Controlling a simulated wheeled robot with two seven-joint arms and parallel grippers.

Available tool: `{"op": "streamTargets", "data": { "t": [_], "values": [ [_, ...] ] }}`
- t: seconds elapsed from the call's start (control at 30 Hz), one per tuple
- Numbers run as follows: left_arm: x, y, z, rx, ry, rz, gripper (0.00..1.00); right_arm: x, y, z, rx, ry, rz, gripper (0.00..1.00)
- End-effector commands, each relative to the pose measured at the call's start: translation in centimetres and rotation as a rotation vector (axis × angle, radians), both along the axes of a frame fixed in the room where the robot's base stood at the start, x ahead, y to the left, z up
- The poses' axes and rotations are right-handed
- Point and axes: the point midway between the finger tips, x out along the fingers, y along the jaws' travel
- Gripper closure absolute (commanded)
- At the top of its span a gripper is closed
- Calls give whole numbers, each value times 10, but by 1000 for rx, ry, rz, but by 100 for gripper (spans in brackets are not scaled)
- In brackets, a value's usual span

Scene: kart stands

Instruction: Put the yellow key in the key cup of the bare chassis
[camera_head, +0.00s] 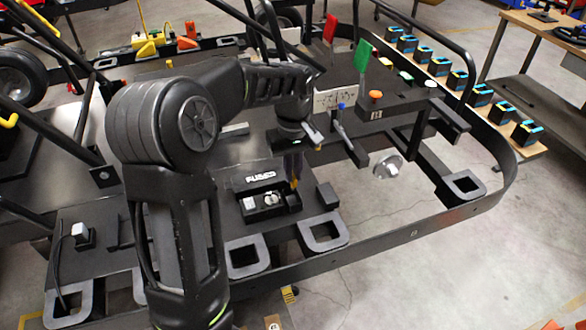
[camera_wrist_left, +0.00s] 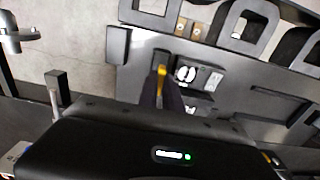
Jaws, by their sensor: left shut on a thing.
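My left gripper (camera_head: 294,174) points down over the chassis (camera_head: 400,235), with its dark fingers shut on the yellow key (camera_head: 295,184). In the left wrist view the key (camera_wrist_left: 161,71) shows as a narrow yellow strip between the fingertips (camera_wrist_left: 162,88). Its lower end is close to a dark block (camera_wrist_left: 161,58) beside the open fuse box (camera_wrist_left: 194,76). I cannot tell whether this block is the key cup, or whether the key touches it. The fuse box, with its lid marked FUSES (camera_head: 262,178), also shows in the head view. My right gripper is out of view.
A small black block (camera_head: 327,195) stands right of the fuse box. Several blue-topped blocks (camera_head: 480,95) line a board outside the rail. Open floor shows at front right.

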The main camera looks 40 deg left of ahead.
Motion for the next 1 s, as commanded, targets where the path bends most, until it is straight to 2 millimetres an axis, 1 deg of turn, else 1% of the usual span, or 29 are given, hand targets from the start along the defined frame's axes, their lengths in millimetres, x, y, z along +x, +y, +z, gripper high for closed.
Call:
{"op": "streamTargets", "data": {
  "t": [0.03,0.4,0.6,0.97,1.0],
  "values": [
    [0,0,-6,0,1,0,100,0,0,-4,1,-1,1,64],
    [0,0,-27,0,0,0,100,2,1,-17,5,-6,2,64],
    [0,0,-32,0,0,0,100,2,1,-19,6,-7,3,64],
    [0,0,-33,0,0,0,100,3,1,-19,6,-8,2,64],
    [0,0,-33,0,0,0,89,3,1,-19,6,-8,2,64]
  ]
}}
